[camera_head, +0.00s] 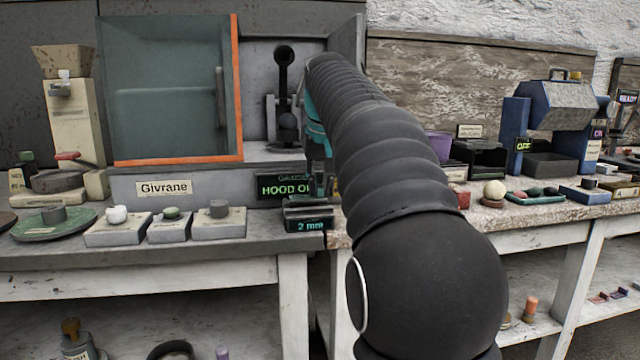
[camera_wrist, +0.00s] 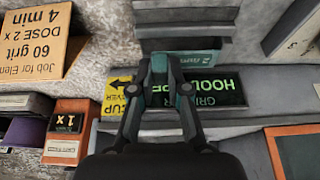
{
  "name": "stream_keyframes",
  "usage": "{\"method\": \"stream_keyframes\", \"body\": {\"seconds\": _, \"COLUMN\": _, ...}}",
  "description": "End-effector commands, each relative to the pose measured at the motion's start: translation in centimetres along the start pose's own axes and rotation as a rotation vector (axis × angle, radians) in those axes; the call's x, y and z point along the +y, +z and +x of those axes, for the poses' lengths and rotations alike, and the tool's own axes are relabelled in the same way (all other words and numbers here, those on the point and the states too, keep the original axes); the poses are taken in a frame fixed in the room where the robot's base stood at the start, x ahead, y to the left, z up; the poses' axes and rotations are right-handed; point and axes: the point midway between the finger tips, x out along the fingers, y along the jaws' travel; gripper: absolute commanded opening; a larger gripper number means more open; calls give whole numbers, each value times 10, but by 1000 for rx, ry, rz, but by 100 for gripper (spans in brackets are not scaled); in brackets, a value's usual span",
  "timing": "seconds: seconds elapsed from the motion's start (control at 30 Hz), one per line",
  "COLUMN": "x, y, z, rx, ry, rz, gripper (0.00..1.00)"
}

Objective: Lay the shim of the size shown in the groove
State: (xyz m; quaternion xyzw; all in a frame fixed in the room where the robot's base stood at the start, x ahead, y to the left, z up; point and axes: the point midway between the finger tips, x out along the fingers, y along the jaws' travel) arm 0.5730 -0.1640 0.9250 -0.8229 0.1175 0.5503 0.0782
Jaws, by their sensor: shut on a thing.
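A dark gauge block (camera_head: 308,214) with a lit "2 mm" display (camera_head: 310,226) sits at the bench's front edge. In the camera_head view my arm hides most of the gripper (camera_head: 322,178), which is above and near the block. I cannot make out the groove clearly or any contact with it.
A glass-fronted hood marked "Givrane" (camera_head: 164,188) stands behind, with a "HOOD O..." sign (camera_head: 284,187) close to the gripper. Small pale blocks (camera_head: 170,228) line the front left. A blue machine (camera_head: 556,105) and trays stand right.

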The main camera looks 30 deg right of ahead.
Motion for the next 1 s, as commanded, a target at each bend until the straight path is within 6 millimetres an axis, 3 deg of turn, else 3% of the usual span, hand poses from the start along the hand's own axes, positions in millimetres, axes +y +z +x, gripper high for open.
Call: {"method": "stream_keyframes", "body": {"seconds": 1.0, "x": 0, "y": 6, "z": 15, "rx": 0, "ry": 0, "rz": 0, "gripper": 0}}
